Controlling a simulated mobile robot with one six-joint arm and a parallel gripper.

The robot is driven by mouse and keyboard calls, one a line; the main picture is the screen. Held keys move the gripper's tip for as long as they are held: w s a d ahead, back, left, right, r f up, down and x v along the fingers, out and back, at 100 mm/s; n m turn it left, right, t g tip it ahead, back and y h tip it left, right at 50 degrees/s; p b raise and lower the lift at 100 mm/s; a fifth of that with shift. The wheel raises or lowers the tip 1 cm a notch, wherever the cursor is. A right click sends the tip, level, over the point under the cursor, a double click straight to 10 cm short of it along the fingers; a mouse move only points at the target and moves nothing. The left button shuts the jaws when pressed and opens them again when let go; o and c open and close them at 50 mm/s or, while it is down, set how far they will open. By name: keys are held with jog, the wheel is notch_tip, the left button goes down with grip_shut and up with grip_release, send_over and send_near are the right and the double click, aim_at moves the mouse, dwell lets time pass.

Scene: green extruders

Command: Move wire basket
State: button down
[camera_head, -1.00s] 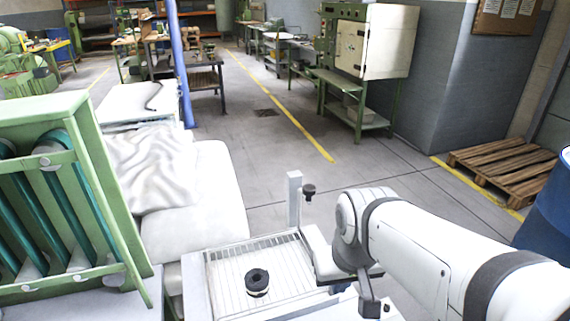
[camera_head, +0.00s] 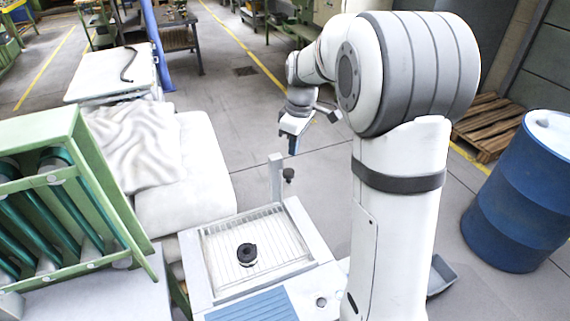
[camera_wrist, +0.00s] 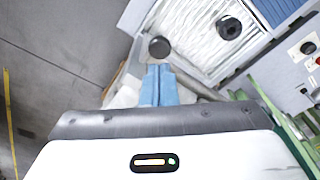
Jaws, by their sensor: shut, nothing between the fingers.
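A shallow rectangular bed of thin pale wires (camera_head: 280,240), which looks like the wire basket, lies in a white bench-like unit (camera_head: 323,248) low in the middle of the head view. A black ring-shaped part (camera_head: 247,254) rests on the wires. The wires also show in the wrist view (camera_wrist: 187,48) at the upper right, with the black part (camera_wrist: 229,27) on them. My gripper (camera_head: 292,148) hangs beyond the unit's far edge, apart from the wires. In the wrist view its blue fingers (camera_wrist: 158,74) are together and hold nothing.
A grey post (camera_head: 275,178) with a dark knob (camera_head: 288,174) rises at the unit's far edge, close to my gripper. A green machine (camera_head: 60,190) stands left, a white cushioned block (camera_head: 190,185) beside it. A blue drum (camera_head: 525,195) and pallet (camera_head: 485,125) are right.

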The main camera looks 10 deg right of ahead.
jog(key=shift+f, duration=0.15)
jog(key=b, duration=0.5)
send_over(291, 185)
jog(key=f, duration=0.6)
jog(key=shift+w+f, duration=0.35)
jog(key=shift+f, duration=0.05)
notch_tip(291, 185, down, 10)
jog(key=b, duration=0.7)
jog(key=shift+s+d+r, duration=0.4)
jog(key=shift+s+d, duration=0.05)
jog(key=shift+d, duration=0.2)
jog(key=shift+s+d+r, duration=0.35)
jog(key=shift+s+d, duration=0.1)
jog(key=shift+d, duration=0.15)
